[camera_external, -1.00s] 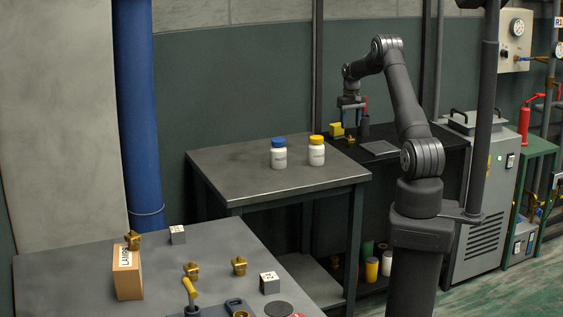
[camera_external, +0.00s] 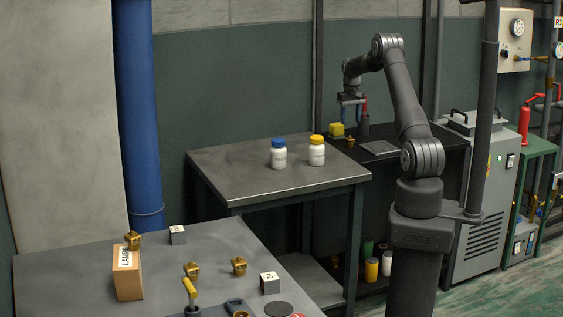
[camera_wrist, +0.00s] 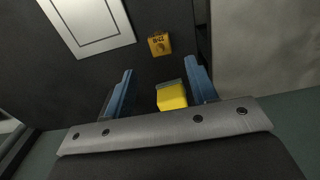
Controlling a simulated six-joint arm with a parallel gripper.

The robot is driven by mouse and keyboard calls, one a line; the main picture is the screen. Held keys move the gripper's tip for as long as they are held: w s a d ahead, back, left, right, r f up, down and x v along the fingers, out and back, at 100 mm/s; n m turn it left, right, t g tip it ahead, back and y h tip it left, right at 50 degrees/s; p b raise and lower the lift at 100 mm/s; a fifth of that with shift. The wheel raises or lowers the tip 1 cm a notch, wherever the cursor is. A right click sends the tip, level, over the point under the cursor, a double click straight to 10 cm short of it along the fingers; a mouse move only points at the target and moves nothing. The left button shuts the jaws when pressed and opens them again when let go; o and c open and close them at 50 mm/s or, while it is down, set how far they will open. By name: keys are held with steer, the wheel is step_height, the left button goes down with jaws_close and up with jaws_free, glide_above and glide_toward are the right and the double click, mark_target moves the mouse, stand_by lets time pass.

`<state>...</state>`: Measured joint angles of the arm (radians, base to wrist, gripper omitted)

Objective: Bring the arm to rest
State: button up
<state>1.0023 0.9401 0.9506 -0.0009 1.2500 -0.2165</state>
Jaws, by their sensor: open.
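My gripper (camera_external: 352,112) hangs from the bent arm above the dark bench at the back, pointing down. In the wrist view its two blue-grey fingers (camera_wrist: 160,92) are apart, with nothing held. A yellow block (camera_external: 337,130) stands on the dark bench near the gripper; in the wrist view it (camera_wrist: 171,96) shows between the fingers, below them. A small brass fitting (camera_external: 350,142) sits on the bench close to the block; it also shows in the wrist view (camera_wrist: 159,44), beyond the fingertips.
A grey plate (camera_external: 380,147) lies on the dark bench. Two white bottles, one blue-capped (camera_external: 278,154) and one yellow-capped (camera_external: 317,152), stand on the middle table (camera_external: 230,175). A dark bottle-like item (camera_external: 364,127) stands behind the gripper. The front table holds a box (camera_external: 127,272) and several fittings.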

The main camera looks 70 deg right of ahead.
mark_target(350, 137)
step_height(350, 137, down, 9)
steer(key=shift+f, duration=0.1)
steer(key=shift+r, duration=1.8)
steer(key=shift+f, duration=0.15)
